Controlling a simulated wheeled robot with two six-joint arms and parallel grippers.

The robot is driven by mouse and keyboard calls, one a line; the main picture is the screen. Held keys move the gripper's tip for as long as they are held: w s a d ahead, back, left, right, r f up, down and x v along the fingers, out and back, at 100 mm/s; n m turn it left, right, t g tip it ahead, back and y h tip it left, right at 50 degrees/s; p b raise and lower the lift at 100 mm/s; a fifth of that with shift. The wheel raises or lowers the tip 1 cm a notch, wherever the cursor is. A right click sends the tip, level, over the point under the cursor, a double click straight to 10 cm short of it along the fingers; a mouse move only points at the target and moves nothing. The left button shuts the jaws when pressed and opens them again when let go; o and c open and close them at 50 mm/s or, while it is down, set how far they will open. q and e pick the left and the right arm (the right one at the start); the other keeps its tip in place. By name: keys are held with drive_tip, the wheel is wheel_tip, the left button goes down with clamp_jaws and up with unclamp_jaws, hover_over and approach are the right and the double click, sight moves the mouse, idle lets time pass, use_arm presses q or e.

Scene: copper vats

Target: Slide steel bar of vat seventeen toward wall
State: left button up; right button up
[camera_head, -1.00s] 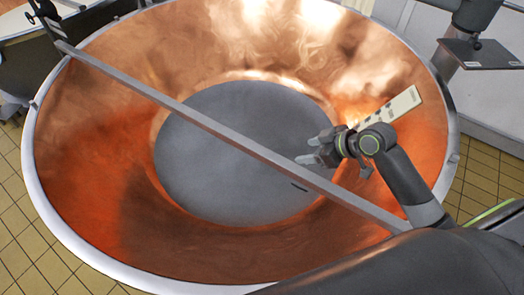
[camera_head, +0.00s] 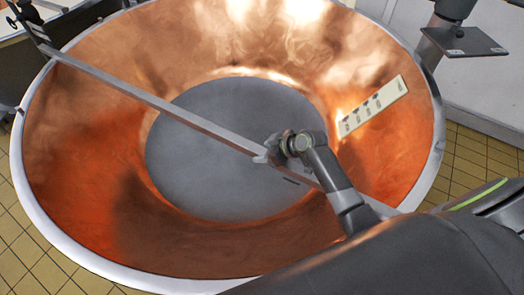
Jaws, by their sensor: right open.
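The steel bar (camera_head: 150,98) is a long, straight grey bar lying across the open top of the copper vat (camera_head: 90,140). It runs from the upper left rim to the lower right rim. My right gripper (camera_head: 262,154) comes in from the lower right and is open. Its fingertips are at the bar, a little right of the bar's middle. They overlap the bar in the picture, and I cannot tell whether they touch it. My right forearm hides part of the bar's lower right end. My left gripper is out of view.
A pale panel with dark marks (camera_head: 373,107) shows on the right inner side of the vat. A flat dark plate (camera_head: 463,41) hangs by the upper right rim. A dark bracket (camera_head: 27,22) stands at the upper left. Yellow tiles (camera_head: 30,245) surround the vat.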

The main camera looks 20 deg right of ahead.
drive_tip(key=shift+x, duration=0.9)
drive_tip(key=shift+d, duration=0.1)
clamp_jaws()
